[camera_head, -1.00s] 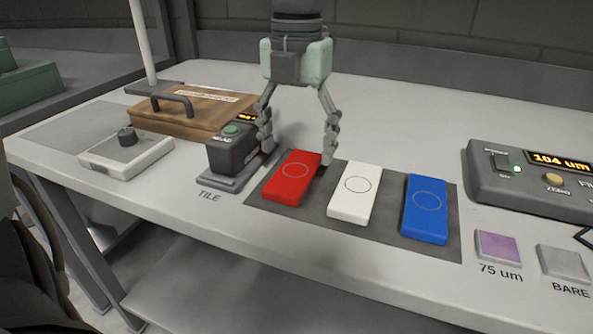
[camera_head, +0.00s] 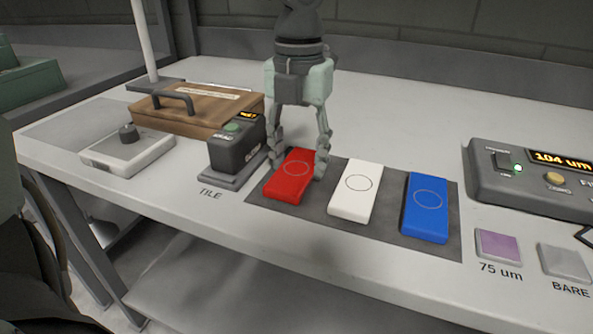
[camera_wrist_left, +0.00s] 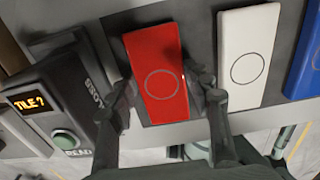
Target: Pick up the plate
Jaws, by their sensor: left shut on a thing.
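Three rectangular plates, each with a circle outline, lie in a row on a dark grey mat (camera_head: 391,223). They are a red plate (camera_head: 290,180), a white plate (camera_head: 355,194) and a blue plate (camera_head: 425,209). My left gripper (camera_head: 297,172) is shut on the red plate, one finger on each long side. The left wrist view shows the red plate (camera_wrist_left: 158,75) between the two fingers (camera_wrist_left: 160,95), with the white plate (camera_wrist_left: 246,55) to its right. I cannot tell whether the red plate is clear of the mat. My right gripper is not in view.
A brown case (camera_head: 200,112) and a grey device with a knob (camera_head: 127,150) are further left. A gauge (camera_head: 535,180) and purple and bare squares are at the right.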

